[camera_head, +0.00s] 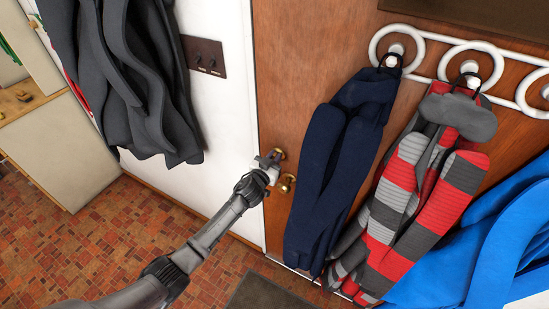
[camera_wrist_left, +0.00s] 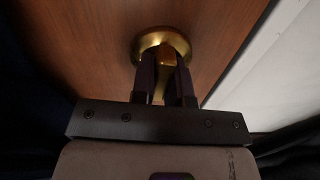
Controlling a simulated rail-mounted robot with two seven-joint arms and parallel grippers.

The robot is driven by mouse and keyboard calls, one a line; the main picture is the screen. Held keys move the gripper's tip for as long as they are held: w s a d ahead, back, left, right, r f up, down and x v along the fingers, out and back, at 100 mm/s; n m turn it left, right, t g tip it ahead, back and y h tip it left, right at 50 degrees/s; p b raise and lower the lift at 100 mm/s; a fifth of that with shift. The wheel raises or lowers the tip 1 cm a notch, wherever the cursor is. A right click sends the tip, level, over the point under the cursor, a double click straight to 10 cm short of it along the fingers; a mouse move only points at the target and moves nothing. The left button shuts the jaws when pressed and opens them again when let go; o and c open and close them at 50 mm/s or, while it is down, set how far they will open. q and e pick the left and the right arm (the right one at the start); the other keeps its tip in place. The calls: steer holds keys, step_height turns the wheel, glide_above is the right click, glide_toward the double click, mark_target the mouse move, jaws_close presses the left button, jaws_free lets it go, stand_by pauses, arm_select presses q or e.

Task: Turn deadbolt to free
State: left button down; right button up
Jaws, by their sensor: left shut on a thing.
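The deadbolt is a brass round plate with a thumb-turn (camera_wrist_left: 163,48) on the brown wooden door (camera_head: 300,60), and it shows in the left wrist view. In the head view the deadbolt (camera_head: 277,154) is partly hidden behind my gripper. My left gripper (camera_head: 270,162) is at the door's left edge, with its fingers (camera_wrist_left: 166,80) on both sides of the thumb-turn, shut on it. A brass door knob (camera_head: 287,182) sits just below the deadbolt. My right gripper is not in view.
A navy garment (camera_head: 335,165), a striped red and grey one (camera_head: 420,190) and a blue one (camera_head: 480,250) hang from a white hook rail (camera_head: 435,62) on the door. A dark coat (camera_head: 135,80) hangs at left beside a switch plate (camera_head: 204,57). The brick-patterned floor (camera_head: 85,240) is open at lower left.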

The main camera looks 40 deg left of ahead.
arm_select(q)
steer(key=m, duration=0.4)
steer(key=shift+d, duration=0.1)
steer(key=m, duration=0.5)
steer(key=shift+f, duration=0.1)
steer(key=m, duration=0.6)
steer(key=shift+d+f, duration=0.1)
steer(key=shift+m, duration=1)
steer(key=c, duration=1.1)
jaws_free()
